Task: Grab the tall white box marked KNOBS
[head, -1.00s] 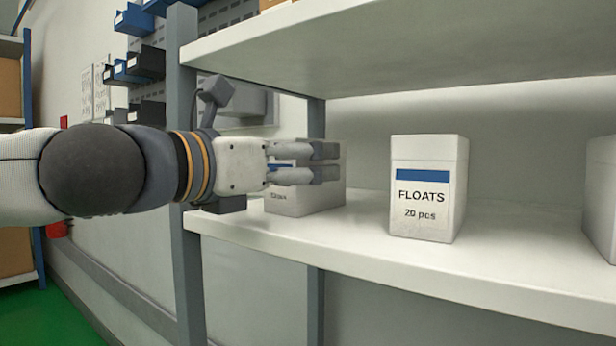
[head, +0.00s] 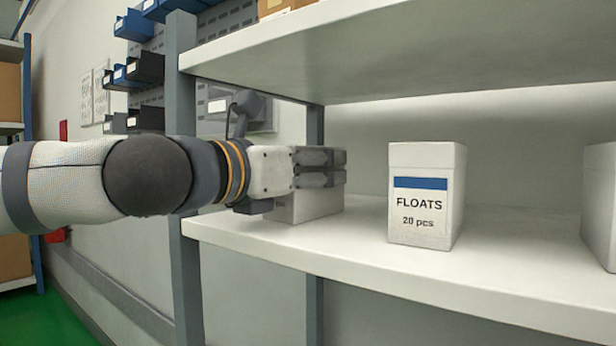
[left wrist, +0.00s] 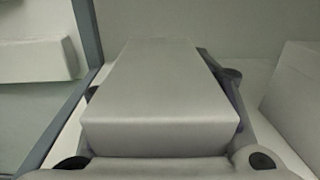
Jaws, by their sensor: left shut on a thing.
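A light box (head: 312,206) stands on the white shelf at its left end, mostly hidden behind my left gripper (head: 334,168). Its label is covered, so I cannot read whether it says KNOBS. In the left wrist view the box (left wrist: 160,95) fills the middle, with dark finger parts on both sides of it. My left gripper is shut on this box. No KNOBS lettering is readable anywhere. My right gripper is not in view.
A white box marked FLOATS (head: 425,195) stands to the right on the same shelf (head: 490,270). Another white box (head: 600,205) is cut off at the right edge. A grey post (head: 183,120) stands at the shelf's left end, with an upper shelf (head: 430,50) overhead.

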